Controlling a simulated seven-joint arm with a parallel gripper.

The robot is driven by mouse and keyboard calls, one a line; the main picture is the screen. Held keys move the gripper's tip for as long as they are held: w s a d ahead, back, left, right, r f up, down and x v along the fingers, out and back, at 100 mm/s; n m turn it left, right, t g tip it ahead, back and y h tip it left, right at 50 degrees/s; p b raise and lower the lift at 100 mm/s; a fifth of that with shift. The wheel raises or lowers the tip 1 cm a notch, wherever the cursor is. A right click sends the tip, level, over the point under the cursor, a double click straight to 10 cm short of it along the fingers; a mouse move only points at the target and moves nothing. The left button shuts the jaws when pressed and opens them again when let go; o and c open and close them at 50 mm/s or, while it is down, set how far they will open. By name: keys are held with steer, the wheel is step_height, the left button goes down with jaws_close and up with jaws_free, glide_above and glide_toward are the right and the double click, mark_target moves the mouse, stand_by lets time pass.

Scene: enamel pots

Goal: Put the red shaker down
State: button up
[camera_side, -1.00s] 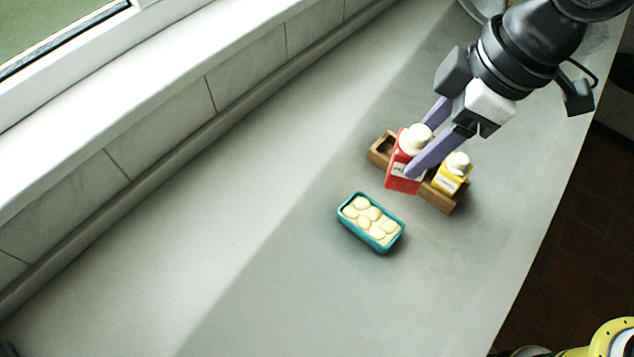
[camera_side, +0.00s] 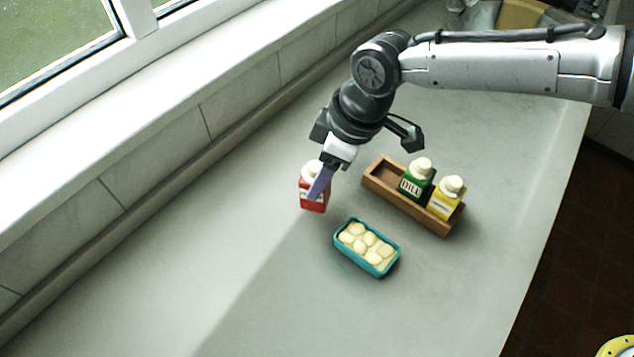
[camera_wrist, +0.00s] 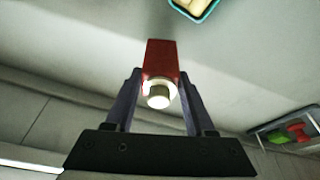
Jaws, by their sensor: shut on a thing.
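My gripper (camera_side: 317,192) is shut on the red shaker (camera_side: 309,201), which has a white cap and stands roughly upright. In the side view the shaker is left of the wooden rack, over open counter. I cannot tell whether its base touches the counter. In the wrist view the fingers (camera_wrist: 160,84) are on both sides of the red shaker (camera_wrist: 160,57), its pale cap towards the camera. The near finger hides part of its label in the side view.
The wooden rack (camera_side: 384,189) holds a green DILL shaker (camera_side: 413,186) and a yellow shaker (camera_side: 442,204); its left end is empty. A teal dish (camera_side: 365,267) of pale round pieces stands in front. The counter to the left is clear up to the tiled wall.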

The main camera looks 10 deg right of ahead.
steer(key=shift+w+a+f, duration=0.25)
steer(key=shift+a+f, duration=0.05)
steer(key=shift+f, duration=1.65)
steer(key=shift+f, duration=0.1)
steer(key=o, duration=1.2)
steer(key=shift+f, duration=0.1)
steer(key=v, duration=1.2)
steer(key=shift+r, duration=0.2)
